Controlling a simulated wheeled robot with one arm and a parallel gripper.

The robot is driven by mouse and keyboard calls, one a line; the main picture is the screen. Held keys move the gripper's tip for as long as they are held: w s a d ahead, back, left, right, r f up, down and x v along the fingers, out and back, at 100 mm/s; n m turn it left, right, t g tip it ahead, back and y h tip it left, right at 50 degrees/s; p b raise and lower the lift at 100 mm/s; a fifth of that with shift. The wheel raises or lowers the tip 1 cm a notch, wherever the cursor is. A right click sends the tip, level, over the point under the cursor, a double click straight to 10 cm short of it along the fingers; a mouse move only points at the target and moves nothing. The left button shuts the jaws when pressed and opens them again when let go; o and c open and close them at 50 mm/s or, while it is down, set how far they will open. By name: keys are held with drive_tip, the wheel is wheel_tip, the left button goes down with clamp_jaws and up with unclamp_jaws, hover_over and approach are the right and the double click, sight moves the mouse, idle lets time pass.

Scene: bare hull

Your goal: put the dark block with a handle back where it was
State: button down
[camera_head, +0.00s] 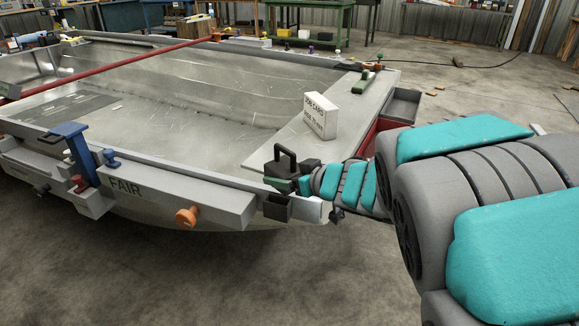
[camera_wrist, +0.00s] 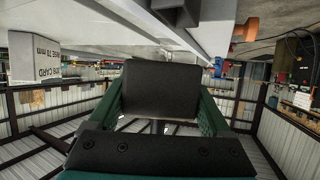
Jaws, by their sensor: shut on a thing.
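My gripper (camera_head: 284,185) is at the block, with green fingers. In the wrist view a dark flat face of the block (camera_wrist: 160,92) fills the space between the two green fingers, so my gripper is shut on it. Just below the block in the head view is a small dark open box (camera_head: 277,208) on the hull's outer side. I cannot tell whether the block touches the ledge behind it.
A white job card box (camera_head: 320,116) stands on the pale corner board (camera_head: 275,148). A green-handled tool (camera_head: 368,80) lies farther back, near a grey tray (camera_head: 403,106). A blue clamp (camera_head: 76,150) and an orange knob (camera_head: 187,216) sit along the near side. The floor in front is clear.

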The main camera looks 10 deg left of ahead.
drive_tip(key=w+d, duration=0.1)
drive_tip(key=w, duration=0.4)
drive_tip(key=w+d, duration=0.1)
drive_tip(key=w, duration=0.4)
drive_tip(key=w+d+f+p, duration=0.1)
drive_tip(key=w, duration=0.4)
drive_tip(key=shift+f, duration=1.8)
unclamp_jaws()
drive_tip(key=shift+f+b, duration=0.15)
drive_tip(key=shift+b, duration=0.15)
